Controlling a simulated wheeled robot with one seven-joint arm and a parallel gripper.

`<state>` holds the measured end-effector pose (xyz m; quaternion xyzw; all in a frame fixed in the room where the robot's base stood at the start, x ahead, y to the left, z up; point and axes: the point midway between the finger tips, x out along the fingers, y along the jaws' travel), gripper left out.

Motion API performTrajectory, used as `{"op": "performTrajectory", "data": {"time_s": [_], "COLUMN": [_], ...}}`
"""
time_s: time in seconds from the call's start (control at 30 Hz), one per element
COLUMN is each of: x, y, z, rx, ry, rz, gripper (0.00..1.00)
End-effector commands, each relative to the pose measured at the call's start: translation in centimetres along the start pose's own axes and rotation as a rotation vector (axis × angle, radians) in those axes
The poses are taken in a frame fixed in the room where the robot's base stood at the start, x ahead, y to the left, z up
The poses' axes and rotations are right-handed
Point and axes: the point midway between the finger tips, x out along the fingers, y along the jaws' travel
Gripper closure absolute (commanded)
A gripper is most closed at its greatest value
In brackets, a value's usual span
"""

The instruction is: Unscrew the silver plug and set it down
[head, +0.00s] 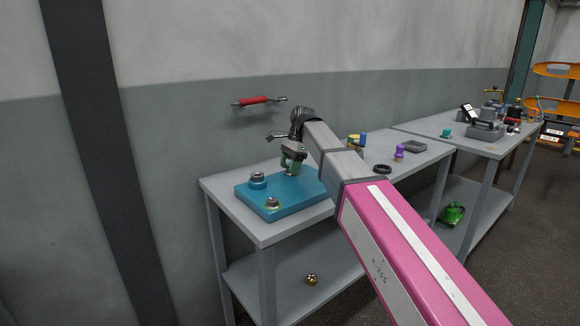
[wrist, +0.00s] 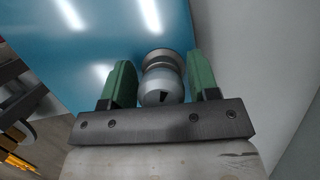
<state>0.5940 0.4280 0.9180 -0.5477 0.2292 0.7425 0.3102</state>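A blue block (head: 285,198) lies on the near grey workbench. Two silver round fittings stand on it, one at the back left (head: 257,179) and one at the front (head: 272,204). My gripper (head: 291,166) points down over the block's back part. In the wrist view, my gripper's green fingers (wrist: 162,80) stand on either side of a silver plug (wrist: 162,88) with a rounded end and a dark notch. Its wider collar is beyond, against the blue block (wrist: 90,40). The fingers are very close to the plug's sides; I cannot tell whether they press on it.
A black ring (head: 382,169), a purple piece (head: 399,152) and a grey tray (head: 414,147) lie to the right on the benches. A red-handled tool (head: 256,101) is on the wall behind. A brass ball (head: 311,280) sits on the lower shelf.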

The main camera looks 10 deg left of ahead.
Motion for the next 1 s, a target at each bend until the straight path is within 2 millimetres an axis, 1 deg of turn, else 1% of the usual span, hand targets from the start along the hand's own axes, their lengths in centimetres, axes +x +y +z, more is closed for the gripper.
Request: {"op": "performTrajectory", "data": {"time_s": [0.07,0.3,0.53,0.8,1.0], "x": [0.0,0.0,-0.01,-0.01,-0.02], "y": [0.01,-0.07,-0.11,-0.16,-0.21], "z": [0.0,0.0,-0.01,-0.01,-0.03], "rx": [0.013,0.142,0.148,0.285,0.289], "ry": [0.0,0.0,0.0,0.0,0.0], "rz": [-0.004,-0.044,-0.046,-0.089,-0.09], "gripper": [0.45,0.45,0.45,0.45,0.45]}}
